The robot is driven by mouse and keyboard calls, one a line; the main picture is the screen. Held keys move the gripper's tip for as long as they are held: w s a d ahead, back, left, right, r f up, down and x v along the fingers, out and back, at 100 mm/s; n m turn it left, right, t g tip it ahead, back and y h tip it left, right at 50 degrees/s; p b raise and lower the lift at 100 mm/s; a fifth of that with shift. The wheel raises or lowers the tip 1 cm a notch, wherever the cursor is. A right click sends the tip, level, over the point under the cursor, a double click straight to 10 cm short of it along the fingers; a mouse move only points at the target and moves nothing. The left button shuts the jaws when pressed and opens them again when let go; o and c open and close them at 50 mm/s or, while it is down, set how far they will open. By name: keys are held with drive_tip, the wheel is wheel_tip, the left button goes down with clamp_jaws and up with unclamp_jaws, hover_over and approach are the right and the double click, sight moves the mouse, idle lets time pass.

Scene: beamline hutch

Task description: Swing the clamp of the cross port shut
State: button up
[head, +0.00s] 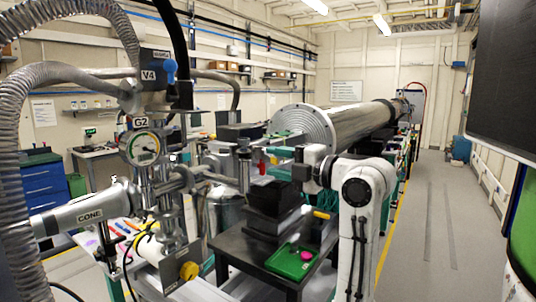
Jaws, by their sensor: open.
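The metal vacuum cross (162,190) stands at the left, below the round gauge marked G2 (143,148) and the valve marked V4 (150,75). A side port (190,180) of the cross points right, toward my arm. Its clamp is too small to make out, so I cannot tell how far it stands open. My white arm comes up at the right of centre and bends left. My gripper (283,172) is at its end, small and dark, open and apart from the cross. A small red piece (262,168) shows just left of it.
A dark bench (228,246) below my gripper bears a black stepped block (272,205) and a green tray (291,262) with a pink round thing. A long steel tube runs back. The right aisle is clear.

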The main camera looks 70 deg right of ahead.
sight(268, 160)
drive_tip(key=shift+x, duration=1.5)
clamp_jaws()
